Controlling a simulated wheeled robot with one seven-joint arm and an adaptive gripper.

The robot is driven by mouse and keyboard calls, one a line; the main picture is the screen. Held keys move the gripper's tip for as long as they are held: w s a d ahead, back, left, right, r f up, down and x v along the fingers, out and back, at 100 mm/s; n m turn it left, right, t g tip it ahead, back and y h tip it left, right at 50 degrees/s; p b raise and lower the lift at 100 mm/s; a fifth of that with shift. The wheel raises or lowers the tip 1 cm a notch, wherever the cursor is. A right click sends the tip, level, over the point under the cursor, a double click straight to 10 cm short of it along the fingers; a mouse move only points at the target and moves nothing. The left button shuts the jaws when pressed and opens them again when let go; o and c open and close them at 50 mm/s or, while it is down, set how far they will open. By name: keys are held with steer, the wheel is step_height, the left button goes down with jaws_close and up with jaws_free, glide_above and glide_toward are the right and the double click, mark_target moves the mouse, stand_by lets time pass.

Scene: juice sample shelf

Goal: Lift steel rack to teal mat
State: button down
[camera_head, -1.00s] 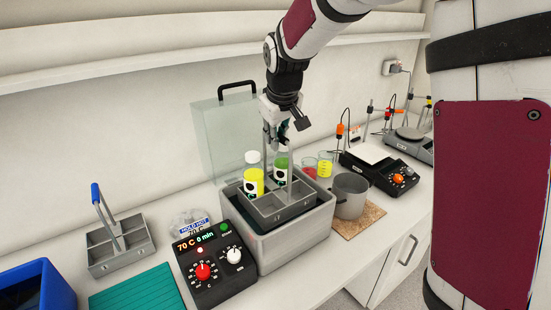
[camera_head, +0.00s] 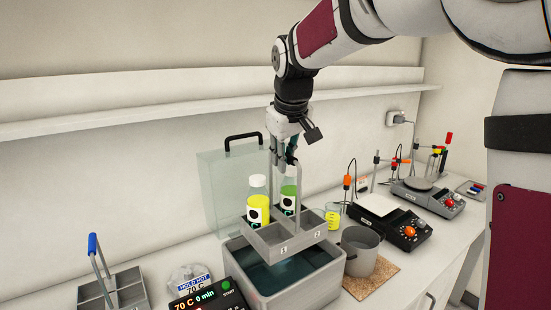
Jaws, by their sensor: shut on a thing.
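The steel rack (camera_head: 284,236) hangs above the open water bath (camera_head: 285,288), roughly level and clear of its rim. It carries a bottle with yellow juice (camera_head: 258,201) and a bottle with green juice (camera_head: 289,196) in its back compartments. The front compartments, marked 1 and 2, look empty. My gripper (camera_head: 284,157) is shut on the top of the rack's upright handle. The teal mat is not in view now; it lay at the lower left in the earlier picture.
A second rack with a blue handle (camera_head: 96,245) stands at the left. A steel pot (camera_head: 361,252) and a hot plate (camera_head: 392,226) are to the right.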

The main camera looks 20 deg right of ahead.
steer(key=shift+r, duration=0.1)
steer(key=s+a+f+p, duration=0.1)
steer(key=a, duration=0.4)
steer(key=s+a+f+p, duration=0.1)
steer(key=s+a+p, duration=0.1)
steer(key=a, duration=0.3)
steer(key=shift+s+a+f, duration=0.15)
steer(key=shift+s+f, duration=0.1)
stand_by(0.8)
steer(key=s+a+p, duration=0.2)
steer(key=s+a, duration=0.1)
steer(key=a, duration=0.7)
steer(key=shift+s+a+p, duration=0.15)
steer(key=shift+s+p, duration=0.15)
steer(key=shift+p, duration=0.1)
stand_by(0.6)
